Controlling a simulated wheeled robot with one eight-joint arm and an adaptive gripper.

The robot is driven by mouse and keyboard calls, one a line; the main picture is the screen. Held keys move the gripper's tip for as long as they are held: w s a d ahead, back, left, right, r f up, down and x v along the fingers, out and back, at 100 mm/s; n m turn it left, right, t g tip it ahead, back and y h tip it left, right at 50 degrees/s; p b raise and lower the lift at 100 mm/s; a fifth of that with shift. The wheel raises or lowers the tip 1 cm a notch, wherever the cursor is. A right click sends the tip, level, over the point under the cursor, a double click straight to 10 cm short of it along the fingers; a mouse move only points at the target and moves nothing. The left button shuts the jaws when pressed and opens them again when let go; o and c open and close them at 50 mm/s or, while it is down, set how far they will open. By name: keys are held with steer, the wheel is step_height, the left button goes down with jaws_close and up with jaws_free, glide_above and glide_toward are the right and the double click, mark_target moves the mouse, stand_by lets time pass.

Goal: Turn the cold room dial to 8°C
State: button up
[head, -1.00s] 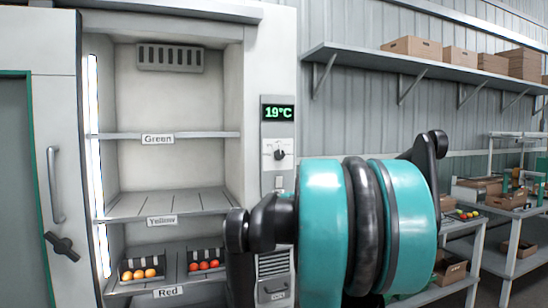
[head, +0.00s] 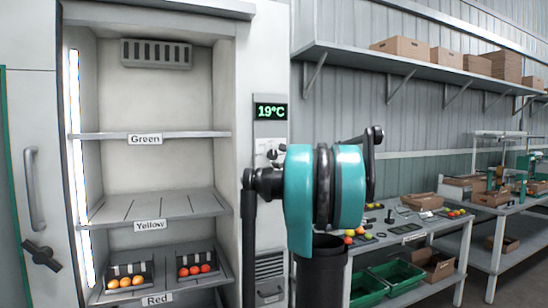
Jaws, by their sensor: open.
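The cold room dial (head: 272,154) is a small black knob on a pale plate on the cabinet's right-hand post. Part of its plate is covered by my arm, and I cannot read its pointer or marks. Above it, the display (head: 270,112) reads 19°C in green. My teal and black arm stands in front of the post, just below and right of the dial. I cannot make out my gripper's fingers; the arm's own links hide that area.
The open cold room (head: 160,90) has shelves labelled Green, Yellow and Red. Trays of orange and red tomatoes (head: 125,282) sit on the bottom shelf. Right of my arm is a workbench (head: 440,226) with tomatoes, and green crates (head: 395,272) below. A wall shelf (head: 400,66) holds cardboard boxes.

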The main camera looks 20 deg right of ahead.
mark_target(273, 155)
steer(key=w, duration=0.8)
steer(key=shift+w+a, duration=0.15)
steer(key=shift+c, duration=0.3)
steer(key=c, duration=1.1)
steer(key=shift+n, duration=0.4)
steer(key=n, duration=0.3)
steer(key=shift+n, duration=0.4)
steer(key=n, duration=0.4)
steer(key=shift+f, duration=0.1)
steer(key=shift+n, duration=0.3)
